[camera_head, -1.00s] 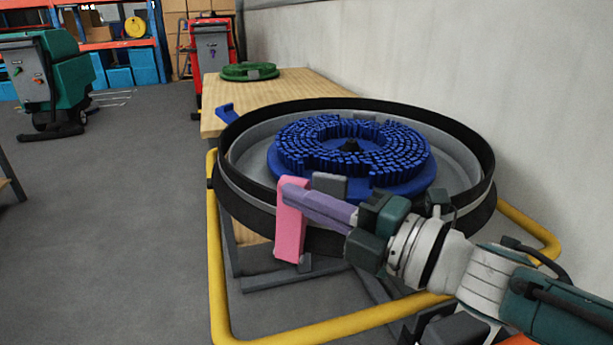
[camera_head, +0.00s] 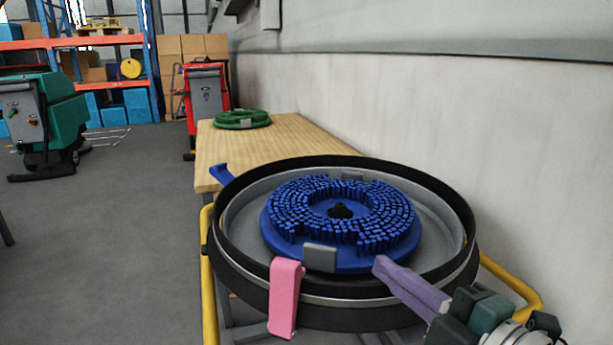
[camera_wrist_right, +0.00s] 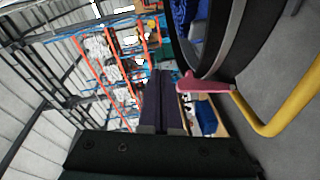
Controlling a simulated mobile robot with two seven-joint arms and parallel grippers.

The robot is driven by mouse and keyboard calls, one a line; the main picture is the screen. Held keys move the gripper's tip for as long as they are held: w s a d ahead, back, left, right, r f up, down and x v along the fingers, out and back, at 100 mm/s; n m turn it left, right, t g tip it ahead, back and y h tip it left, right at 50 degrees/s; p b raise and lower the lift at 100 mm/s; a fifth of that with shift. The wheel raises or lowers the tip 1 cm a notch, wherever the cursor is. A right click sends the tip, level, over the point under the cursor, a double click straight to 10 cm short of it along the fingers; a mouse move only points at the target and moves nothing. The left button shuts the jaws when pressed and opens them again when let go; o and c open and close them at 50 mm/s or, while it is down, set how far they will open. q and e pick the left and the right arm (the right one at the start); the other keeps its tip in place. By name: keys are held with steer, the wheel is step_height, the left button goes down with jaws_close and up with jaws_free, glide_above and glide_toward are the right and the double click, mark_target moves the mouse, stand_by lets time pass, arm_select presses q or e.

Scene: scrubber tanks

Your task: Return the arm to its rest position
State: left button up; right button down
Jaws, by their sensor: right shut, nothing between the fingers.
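My right gripper (camera_head: 379,268) comes in from the lower right in the head view. Its purple fingers are shut with nothing between them, and their tips overlap the front rim of the round tank (camera_head: 455,285) in the picture. In the right wrist view the shut fingers (camera_wrist_right: 157,82) point away from the camera, with the tank's dark rim (camera_wrist_right: 225,45) to their right. A pink latch (camera_head: 286,298) hangs on the tank's front; it also shows beside the fingers in the wrist view (camera_wrist_right: 205,86). My left gripper is not in view.
A blue bristle brush (camera_head: 340,222) lies inside the tank. A yellow rail (camera_head: 515,285) runs around the tank. A wooden table (camera_head: 275,140) with a green ring (camera_head: 242,119) stands behind. A wall (camera_head: 420,105) closes off the right; open floor (camera_head: 110,230) lies left.

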steer(key=s+d+r+m+h+p, duration=0.2)
steer(key=d+r+m+h+p, duration=0.1)
steer(key=d+m+h, duration=0.4)
steer(key=s+r+m+g+p, duration=0.35)
steer(key=s+m+g, duration=0.25)
steer(key=s, duration=0.5)
steer(key=s+r+m+g+p, duration=0.2)
steer(key=s+m+g+p, duration=0.25)
steer(key=s, duration=0.65)
arm_select(q)
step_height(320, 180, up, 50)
steer(key=p, duration=3.7)
arm_select(e)
step_height(320, 180, up, 38)
steer(key=s+m+g, duration=0.1)
steer(key=s, duration=0.1)
steer(key=shift+d+h, duration=0.35)
steer(key=shift+h, duration=0.05)
